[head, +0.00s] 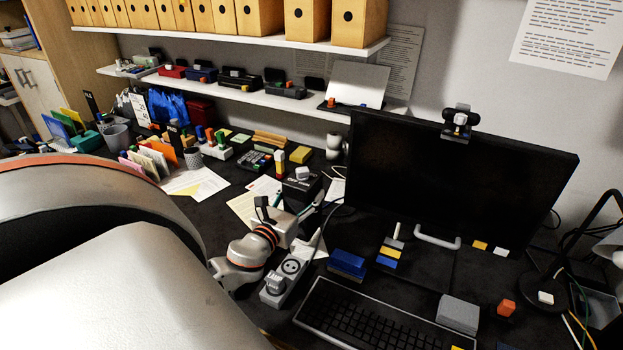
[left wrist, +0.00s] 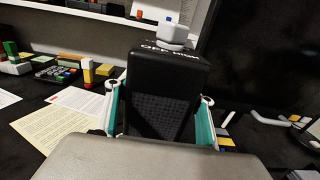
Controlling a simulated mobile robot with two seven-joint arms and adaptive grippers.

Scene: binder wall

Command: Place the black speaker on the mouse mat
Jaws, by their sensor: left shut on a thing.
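The black speaker (left wrist: 163,95) is a boxy dark block with a mesh front, an "OFF HIGH" label and a pale knob on top. It stands upright between the teal-lined fingers of my left gripper (left wrist: 158,118), which is shut on it. In the head view the speaker (head: 301,187) shows beyond my left gripper (head: 292,207), left of the monitor. I cannot tell whether its base touches the desk. I cannot make out the mouse mat against the dark desk. My right gripper is not in view.
The monitor (head: 450,170) stands right of the speaker. A socket strip (head: 288,278), a blue block (head: 347,263) and a keyboard (head: 370,320) lie nearer. A grey block (head: 458,312) is right of the keyboard. A shelf (head: 270,98) hangs behind; papers (head: 195,183) lie left.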

